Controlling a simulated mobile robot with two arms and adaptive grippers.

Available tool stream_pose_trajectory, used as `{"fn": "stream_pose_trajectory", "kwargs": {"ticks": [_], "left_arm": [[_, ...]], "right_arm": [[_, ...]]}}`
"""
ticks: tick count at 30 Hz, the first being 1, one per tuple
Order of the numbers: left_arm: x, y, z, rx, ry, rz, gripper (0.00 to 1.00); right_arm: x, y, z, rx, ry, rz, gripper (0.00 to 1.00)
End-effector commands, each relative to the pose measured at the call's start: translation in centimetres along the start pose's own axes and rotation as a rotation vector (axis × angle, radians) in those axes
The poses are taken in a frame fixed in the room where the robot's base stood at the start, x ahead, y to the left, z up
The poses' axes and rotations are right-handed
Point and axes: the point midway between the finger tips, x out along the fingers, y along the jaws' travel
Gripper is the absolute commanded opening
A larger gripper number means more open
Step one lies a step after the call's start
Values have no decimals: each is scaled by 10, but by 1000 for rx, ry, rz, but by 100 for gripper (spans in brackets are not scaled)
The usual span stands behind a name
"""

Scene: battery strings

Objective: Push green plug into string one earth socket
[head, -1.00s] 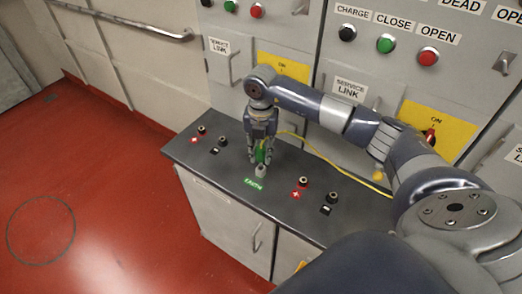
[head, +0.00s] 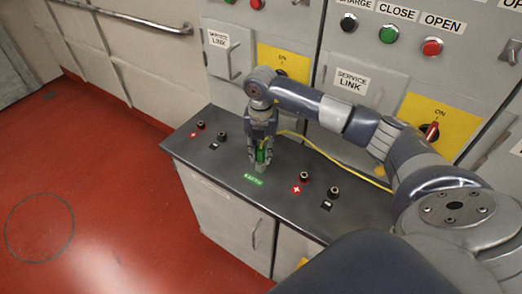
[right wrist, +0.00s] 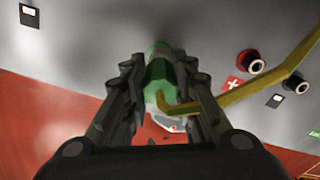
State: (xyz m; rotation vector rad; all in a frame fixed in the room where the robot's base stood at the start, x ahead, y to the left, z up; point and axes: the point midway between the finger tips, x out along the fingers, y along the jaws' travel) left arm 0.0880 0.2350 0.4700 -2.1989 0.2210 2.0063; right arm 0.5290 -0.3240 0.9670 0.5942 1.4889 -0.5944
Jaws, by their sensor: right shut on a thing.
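My right gripper (head: 261,160) points down over the counter and is shut on the green plug (right wrist: 160,73), with the fingers on either side of it. The green body also shows between the fingers in the head view. A yellow cable (right wrist: 188,106) runs from the plug. The green EARTH label (head: 253,179) lies on the counter just in front of the plug. The earth socket is mostly hidden by the plug and fingertips, so I cannot tell how deep the plug sits. My left gripper is out of view.
On the counter (head: 222,170), a red-marked socket (head: 304,177) and a black-marked socket (head: 333,192) stand to the right. Another pair stands at the left, including a black-marked one (head: 221,137). Cabinet panels with switches rise behind. The red floor (head: 110,200) is clear.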

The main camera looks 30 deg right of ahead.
Motion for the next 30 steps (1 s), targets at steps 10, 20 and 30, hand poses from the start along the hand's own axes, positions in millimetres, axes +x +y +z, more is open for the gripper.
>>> {"fn": "stream_pose_trajectory", "kwargs": {"ticks": [10,20,30], "left_arm": [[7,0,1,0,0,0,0],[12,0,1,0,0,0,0],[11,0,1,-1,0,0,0]], "right_arm": [[10,0,0,0,0,0,0],[16,0,0,0,0,0,31],[16,0,0,0,0,0,48]]}}
